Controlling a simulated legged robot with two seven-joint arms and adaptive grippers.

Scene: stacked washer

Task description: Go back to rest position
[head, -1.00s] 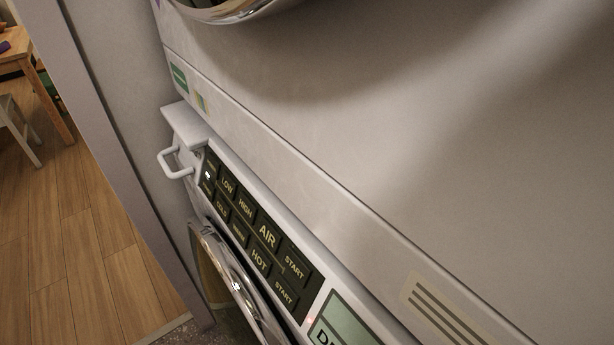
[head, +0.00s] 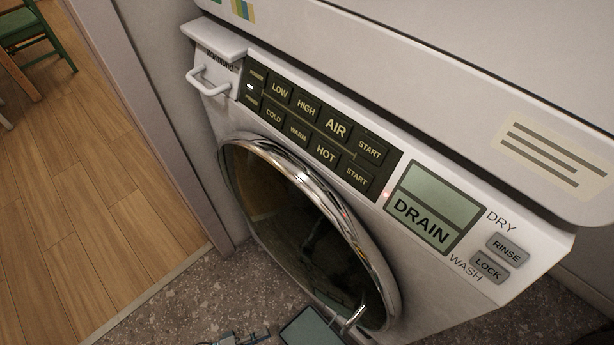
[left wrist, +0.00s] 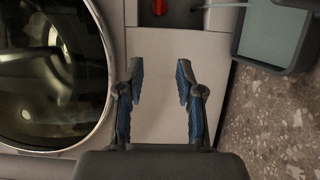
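The stacked washer's lower unit (head: 440,285) fills the middle of the head view. Its round chrome-rimmed door (head: 300,178) looks shut, with dark glass and a small handle at lower right. The panel (head: 318,128) has dark buttons, and its display (head: 422,208) reads DRAIN. My left gripper (head: 242,339) barely shows at the bottom edge, low in front of the washer. In the left wrist view its blue-padded fingers (left wrist: 160,75) are apart with nothing between them, in front of a pale panel (left wrist: 165,100). My right gripper is not in view.
A grey-rimmed teal tray or flap (left wrist: 273,32) sits near the washer's foot; it also shows in the head view (head: 312,329). A wall edge (head: 160,130) stands left. Wooden floor (head: 60,210) and a green chair (head: 35,35) lie beyond.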

